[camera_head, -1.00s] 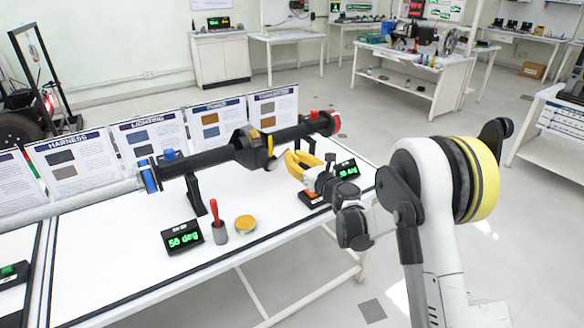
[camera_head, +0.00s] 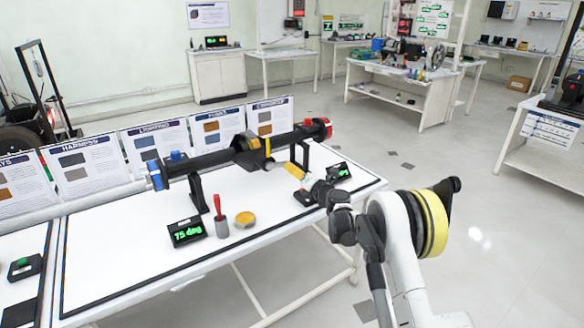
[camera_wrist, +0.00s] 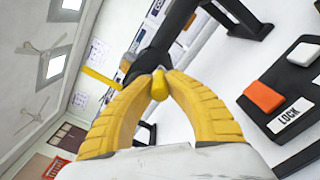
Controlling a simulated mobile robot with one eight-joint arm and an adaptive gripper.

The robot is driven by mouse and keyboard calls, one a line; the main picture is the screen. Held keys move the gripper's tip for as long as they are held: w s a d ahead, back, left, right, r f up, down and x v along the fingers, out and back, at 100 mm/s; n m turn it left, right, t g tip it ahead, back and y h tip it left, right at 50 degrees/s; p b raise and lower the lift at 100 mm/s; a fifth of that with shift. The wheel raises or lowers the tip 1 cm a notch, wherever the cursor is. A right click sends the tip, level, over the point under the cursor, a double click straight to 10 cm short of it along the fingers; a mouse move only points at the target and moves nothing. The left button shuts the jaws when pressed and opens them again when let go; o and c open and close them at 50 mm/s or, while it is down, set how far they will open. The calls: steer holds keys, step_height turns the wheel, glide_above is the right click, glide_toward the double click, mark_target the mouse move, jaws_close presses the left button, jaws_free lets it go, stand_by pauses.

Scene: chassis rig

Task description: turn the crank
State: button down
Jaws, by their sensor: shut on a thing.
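In the wrist view my gripper (camera_wrist: 158,85) has its yellow ridged fingers closed on the yellow crank handle (camera_wrist: 159,88). The handle sits at the end of a dark shaft assembly, with a yellow bar (camera_wrist: 101,78) reaching left from its hub. In the head view my gripper (camera_head: 293,169) reaches the near side of the black horizontal shaft (camera_head: 205,158), close to its hub (camera_head: 250,149); the grip itself is small there. The left display (camera_head: 187,232) reads 75 deg. The right display (camera_head: 340,172) is too small to read surely.
An orange switch beside a LOCK label (camera_wrist: 289,115) shows in the wrist view. Open floor lies right of the table.

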steer(key=shift+f+m, duration=0.2)
steer(key=shift+m, duration=0.2)
steer(key=c, duration=1.3)
jaws_free()
steer(key=shift+w+a+f, duration=0.1)
steer(key=v, duration=1.2)
